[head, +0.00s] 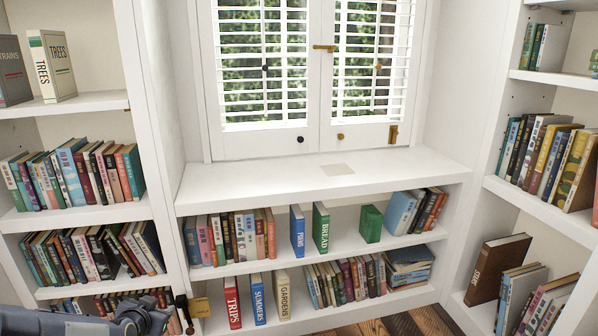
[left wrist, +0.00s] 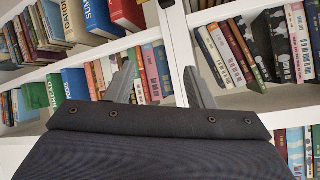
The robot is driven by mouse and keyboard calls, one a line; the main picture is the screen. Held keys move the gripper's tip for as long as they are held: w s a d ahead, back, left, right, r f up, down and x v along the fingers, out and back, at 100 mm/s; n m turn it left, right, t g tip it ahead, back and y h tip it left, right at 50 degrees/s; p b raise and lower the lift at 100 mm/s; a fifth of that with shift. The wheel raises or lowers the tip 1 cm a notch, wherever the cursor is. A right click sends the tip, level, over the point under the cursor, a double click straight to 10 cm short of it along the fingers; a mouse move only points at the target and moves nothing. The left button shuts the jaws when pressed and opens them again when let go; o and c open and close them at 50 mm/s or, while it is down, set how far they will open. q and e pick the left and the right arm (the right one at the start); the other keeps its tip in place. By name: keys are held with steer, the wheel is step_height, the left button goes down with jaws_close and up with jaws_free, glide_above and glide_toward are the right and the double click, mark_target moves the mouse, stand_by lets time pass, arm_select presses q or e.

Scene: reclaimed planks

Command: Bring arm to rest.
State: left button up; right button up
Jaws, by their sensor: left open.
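My left arm (head: 135,318) comes in at the bottom left corner of the head view, in front of the lower left shelves. In the left wrist view my left gripper (left wrist: 160,85) has its two grey fingers apart, with nothing between them but the shelf upright and books behind. The picture is tilted there, and the gripper points toward the bookshelves. My right arm and right gripper are not in view.
A low white bookcase (head: 320,180) stands under a shuttered window, its top almost bare. Tall shelves with many books flank it. TRIPS (head: 232,302), SUMMERS (head: 258,299) and GARDENS (head: 283,295) stand upright on its lower shelf. Wooden floor (head: 400,324) shows at the bottom.

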arm_select(q)
steer(key=s+d+r+n+g+h, duration=0.1)
steer(key=s+d+r, duration=0.35)
steer(key=s, duration=0.35)
steer(key=s+d+r+n+g+h, duration=0.1)
steer(key=s+d+r+n+g, duration=0.15)
steer(key=s+r, duration=0.45)
steer(key=s+d+g+h, duration=0.1)
steer(key=s+d, duration=0.2)
steer(key=s, duration=0.3)
steer(key=s+d+n+g+h+p, duration=0.1)
steer(key=s+d, duration=0.2)
steer(key=s, duration=0.4)
steer(key=s+d+g+h, duration=0.1)
steer(key=s+d, duration=0.1)
steer(key=s, duration=0.4)
step_height(320, 180, up, 34)
steer(key=p, duration=3.4)
